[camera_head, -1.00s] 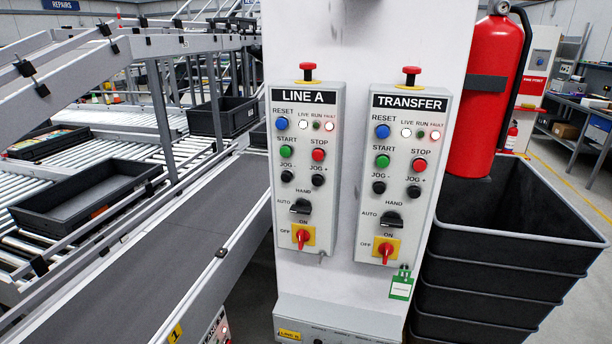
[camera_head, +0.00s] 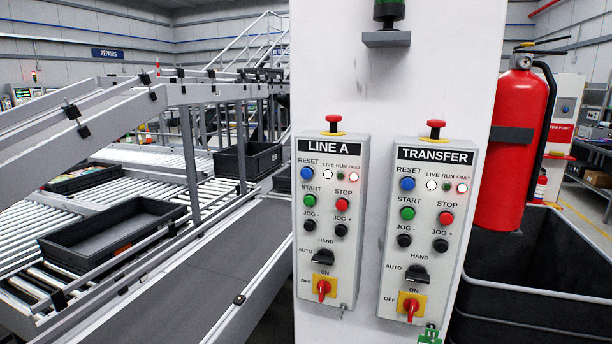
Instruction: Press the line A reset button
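The LINE A control box (camera_head: 331,230) is mounted on the white column, left of centre. Its blue RESET button (camera_head: 305,172) sits at the upper left of the box, under the RESET label. A green START button (camera_head: 307,200) is below it and a red STOP button (camera_head: 343,204) is to the lower right. A red mushroom button (camera_head: 333,121) stands on top of the box. The white LIVE lamp and the FAULT lamp (camera_head: 353,177) look bright; the RUN lamp looks dark. My gripper is not in view.
A similar TRANSFER box (camera_head: 427,235) with its own blue button (camera_head: 407,183) is mounted to the right. A conveyor (camera_head: 215,275) with side rails runs on the left.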

